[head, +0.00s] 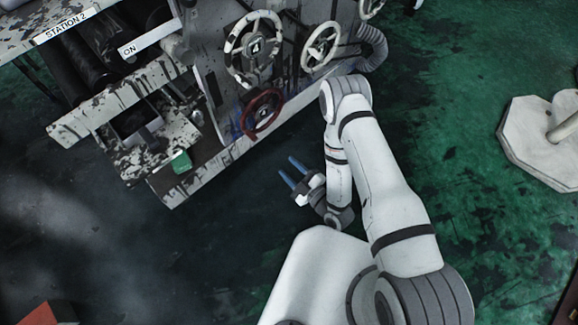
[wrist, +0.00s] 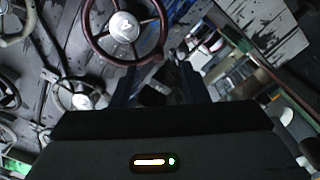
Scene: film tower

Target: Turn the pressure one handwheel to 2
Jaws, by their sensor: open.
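Several handwheels are on the machine's panel. A white one with dark worn patches (head: 254,47) is at top centre of the head view, a cream one (head: 321,47) right of it, and a dark red one (head: 263,113) lower down. I cannot read which is pressure one. My gripper (head: 292,171) is open and empty, its blue fingers pointing toward the panel, apart from the red wheel and below right of it. In the wrist view a dark red wheel with a silver hub (wrist: 123,27) is beyond the fingers (wrist: 158,84); its top is cut off.
A ribbed grey hose (head: 372,45) curves beside the cream wheel. A worn shelf unit with a "STATION 2" sign (head: 66,26) and an "ON" label (head: 141,44) stands at left. A green block (head: 181,162) is at its base. A pale octagonal base (head: 543,140) stands at right. Floor before the panel is clear.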

